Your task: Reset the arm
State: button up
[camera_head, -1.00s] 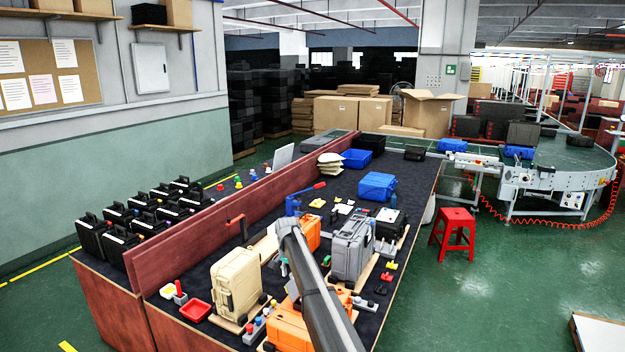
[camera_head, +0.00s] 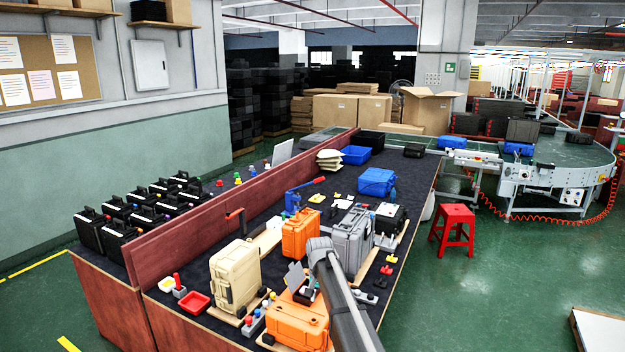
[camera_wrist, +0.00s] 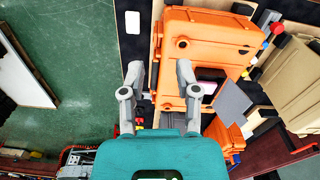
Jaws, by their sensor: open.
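My arm (camera_head: 345,300) rises from the bottom of the head view in front of the workbench. My gripper (camera_wrist: 160,75) shows in the wrist view with its two fingers spread apart and nothing between them. It is over the bench edge, beside a large orange case (camera_wrist: 215,40); I cannot tell its height above the bench. In the head view the gripper itself cannot be made out. The front orange case (camera_head: 297,322) lies near my arm, partly covered by it.
The bench holds a beige case (camera_head: 235,278), an upright orange case (camera_head: 300,235), a grey case (camera_head: 352,240) and a blue case (camera_head: 377,182). A red stool (camera_head: 453,228) stands on the open green floor to the right. The curved conveyor (camera_head: 575,155) is behind it.

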jog(key=s+d+f+n+b, duration=0.1)
jog(key=s+d, duration=0.4)
jog(key=s, duration=0.5)
jog(key=s+d+f+n+b, duration=0.1)
jog(key=s+d+f+b, duration=0.2)
jog(key=s, duration=0.7)
jog(key=s+d+f+n+b, duration=0.1)
jog(key=s+d+f+b, duration=0.2)
jog(key=s+d, duration=0.4)
jog(key=s, duration=0.3)
jog(key=shift+f+n, duration=0.3)
jog(key=shift+f, duration=0.1)
